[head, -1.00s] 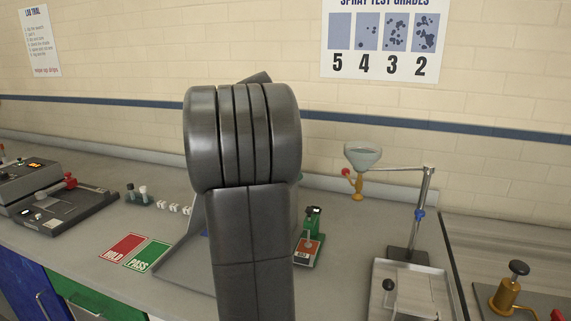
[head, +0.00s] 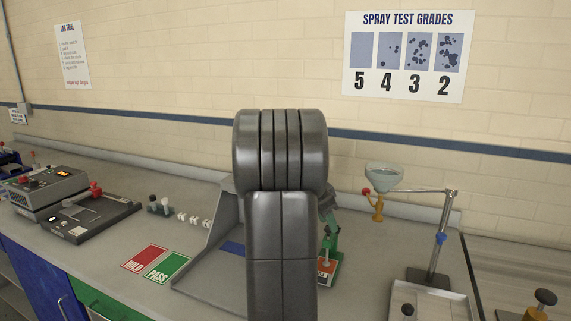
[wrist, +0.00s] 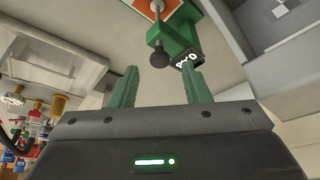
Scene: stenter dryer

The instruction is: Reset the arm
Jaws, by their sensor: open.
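My arm stands upright in the middle of the head view and hides part of the bench behind it. My gripper (wrist: 160,88) shows in the wrist view with its two green fingers apart and nothing between them. Beyond the fingertips is a green device with a black knob (wrist: 160,58) and an orange-red plate (wrist: 160,8). What looks like the same green device (head: 329,255) stands on the bench just right of my arm in the head view. The fingers appear apart from it, though the exact gap is hard to tell.
A funnel on a stand (head: 384,178) is right of my arm. Red HOLD (head: 145,258) and green PASS (head: 166,267) cards lie left, near a grey tray (head: 200,285). A control box (head: 45,188) is farther left. The bench front between is clear.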

